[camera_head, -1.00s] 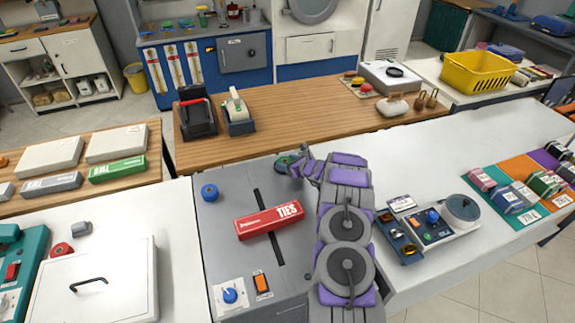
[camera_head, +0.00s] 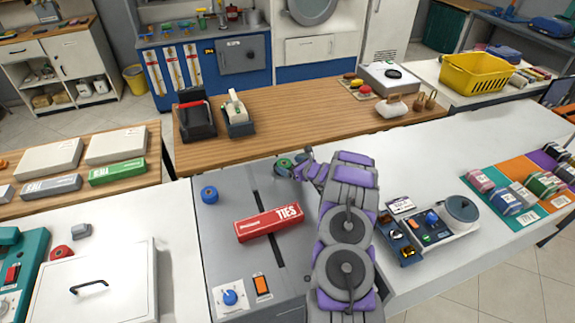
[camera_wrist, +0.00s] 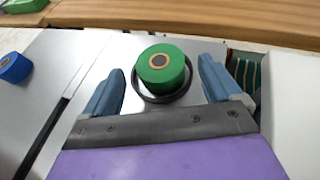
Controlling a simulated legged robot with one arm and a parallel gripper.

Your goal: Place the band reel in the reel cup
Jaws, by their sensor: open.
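A green reel (camera_wrist: 162,68) with a tan and dark centre stands upright in or on a dark round rim (camera_wrist: 148,97), which looks like the reel cup. How deep it sits cannot be told. My gripper (camera_wrist: 167,84) is open, with one blue finger on each side of the green reel and visible gaps between. In the head view my gripper (camera_head: 303,167) is at the back right of the grey worktop, with the green reel (camera_head: 284,163) partly hidden beside it. A blue reel (camera_head: 209,194) stands apart to the left; it also shows in the wrist view (camera_wrist: 13,67).
A red TIES box (camera_head: 269,222) lies across the dark slot of the grey worktop (camera_head: 225,258). A blue knob (camera_head: 230,297) and an orange switch (camera_head: 262,285) are at its front. A small machine (camera_head: 432,225) stands right of my arm. A wooden counter (camera_head: 300,110) runs behind.

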